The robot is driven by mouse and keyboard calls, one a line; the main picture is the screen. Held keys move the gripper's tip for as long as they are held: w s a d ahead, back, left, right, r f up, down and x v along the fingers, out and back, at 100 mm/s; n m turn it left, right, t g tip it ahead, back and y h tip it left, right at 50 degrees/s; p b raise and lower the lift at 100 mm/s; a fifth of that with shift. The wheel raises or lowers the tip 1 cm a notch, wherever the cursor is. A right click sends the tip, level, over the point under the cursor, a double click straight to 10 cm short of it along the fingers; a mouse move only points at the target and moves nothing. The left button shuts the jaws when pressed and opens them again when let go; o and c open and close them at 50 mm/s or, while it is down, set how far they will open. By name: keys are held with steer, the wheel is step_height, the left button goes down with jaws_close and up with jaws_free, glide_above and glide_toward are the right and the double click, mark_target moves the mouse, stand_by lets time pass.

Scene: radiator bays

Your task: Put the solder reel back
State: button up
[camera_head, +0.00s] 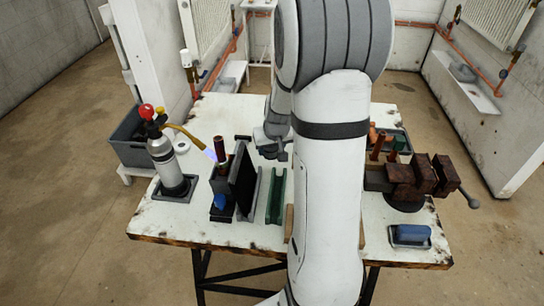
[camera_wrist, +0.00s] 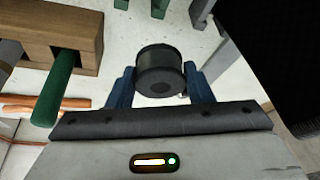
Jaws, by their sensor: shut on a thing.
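My gripper (camera_wrist: 160,82) has blue fingers and is shut on a dark, round reel (camera_wrist: 160,72), which I take to be the solder reel. The reel sits between the two fingers in the wrist view, with pale tabletop behind it. In the head view my gripper (camera_head: 272,143) is over the middle of the workbench (camera_head: 200,228), partly behind my arm. The held reel cannot be made out clearly there. A small white ring (camera_head: 181,147) lies on the bench near the gas torch.
A gas torch (camera_head: 162,155) with a small flame stands left. A black upright board (camera_head: 243,178) and green rail (camera_head: 276,196) stand left of my arm. A vise (camera_head: 415,180) is right. The wrist view shows a wooden block (camera_wrist: 50,28), green rod (camera_wrist: 57,85) and copper rods (camera_wrist: 30,104).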

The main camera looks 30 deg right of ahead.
mark_target(273, 157)
steer(key=f, duration=0.4)
steer(key=shift+d+f+b, duration=0.2)
steer(key=shift+b, duration=0.2)
steer(key=shift+c, duration=0.2)
steer(key=shift+o, duration=0.2)
steer(key=shift+s+r, duration=0.1)
steer(key=o, duration=1.1)
steer(key=shift+o, duration=0.2)
steer(key=d+p+v, duration=0.1)
steer(key=v, duration=1)
steer(key=s+a+r+n+g, duration=0.1)
steer(key=s+a+r, duration=0.2)
steer(key=s+a, duration=0.5)
steer(key=s+a+r+n+g, duration=0.1)
steer(key=s+a+r, duration=0.2)
steer(key=s+a, duration=0.5)
steer(key=shift+s+r+y, duration=0.35)
steer(key=shift+s+y, duration=0.05)
steer(key=shift+s, duration=0.35)
